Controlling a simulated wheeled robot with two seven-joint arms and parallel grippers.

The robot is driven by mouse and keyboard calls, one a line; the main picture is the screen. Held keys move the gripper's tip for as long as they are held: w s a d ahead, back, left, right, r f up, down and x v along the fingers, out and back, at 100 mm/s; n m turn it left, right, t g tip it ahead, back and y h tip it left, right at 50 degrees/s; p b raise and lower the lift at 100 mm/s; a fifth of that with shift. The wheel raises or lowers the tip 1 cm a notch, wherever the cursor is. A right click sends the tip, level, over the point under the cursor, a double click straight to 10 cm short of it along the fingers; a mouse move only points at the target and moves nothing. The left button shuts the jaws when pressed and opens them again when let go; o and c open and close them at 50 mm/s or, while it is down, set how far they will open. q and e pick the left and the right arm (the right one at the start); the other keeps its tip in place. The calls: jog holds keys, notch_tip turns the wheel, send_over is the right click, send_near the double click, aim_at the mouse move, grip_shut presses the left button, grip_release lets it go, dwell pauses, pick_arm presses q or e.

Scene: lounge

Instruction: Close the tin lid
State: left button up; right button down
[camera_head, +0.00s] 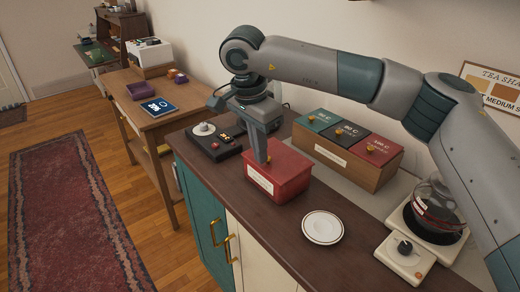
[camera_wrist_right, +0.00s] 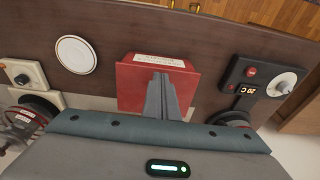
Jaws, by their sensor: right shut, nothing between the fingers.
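The red tin (camera_head: 290,178) stands on the dark brown counter with a white label on its front. I cannot tell whether the lid sits fully flush. It also shows in the right wrist view (camera_wrist_right: 130,90), partly hidden by my fingers. My right gripper (camera_head: 262,163) points down at the tin's top, shut and empty; its fingers also show in the right wrist view (camera_wrist_right: 161,76). They look at or just above the lid, contact unclear. My left gripper is out of view.
A wooden box with green, black and red lids (camera_head: 346,165) stands behind the tin. A black device with a dial (camera_head: 214,146) is left, a white plate (camera_head: 322,227) right. A scale (camera_head: 404,260) and a glass pot (camera_head: 437,211) stand farther right.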

jog(key=shift+s+f, duration=0.25)
jog(key=shift+f, duration=0.25)
pick_arm(q)
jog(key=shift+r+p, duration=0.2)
jog(key=shift+p, duration=0.1)
pick_arm(e)
jog(key=shift+w+r, duration=0.15)
jog(key=shift+r, duration=0.35)
jog(key=shift+r, duration=0.2)
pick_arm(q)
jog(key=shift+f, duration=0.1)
pick_arm(e)
jog(key=shift+w, duration=0.1)
